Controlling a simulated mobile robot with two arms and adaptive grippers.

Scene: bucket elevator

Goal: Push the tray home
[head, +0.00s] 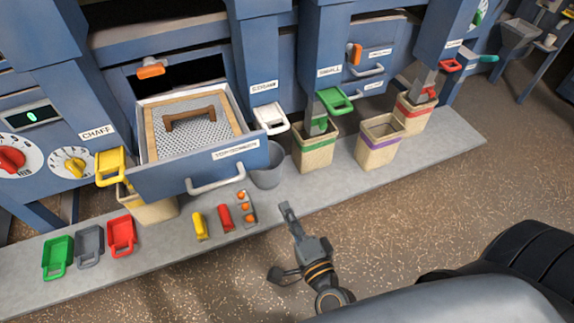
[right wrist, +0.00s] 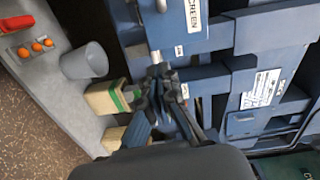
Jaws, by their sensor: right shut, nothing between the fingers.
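The tray (head: 165,184) is a blue drawer with a front label and a pale bar handle (head: 217,184). It stands pulled out of the blue machine in the head view, with a wood-framed mesh screen (head: 187,128) inside. In the right wrist view its blue front (right wrist: 208,38) is at the top, with a label that ends in "SCREEN". My right gripper (head: 285,208) is shut and empty, to the right of the handle and apart from it in the head view. Its fingers also show in the right wrist view (right wrist: 156,74). My left gripper is not in view.
A grey bucket (head: 267,172) stands beside the tray's right corner, with bins (head: 316,152) further right. Red (head: 121,234), grey and green scoops, and yellow and red pieces lie on the grey ledge (head: 165,235). The speckled floor in front is open.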

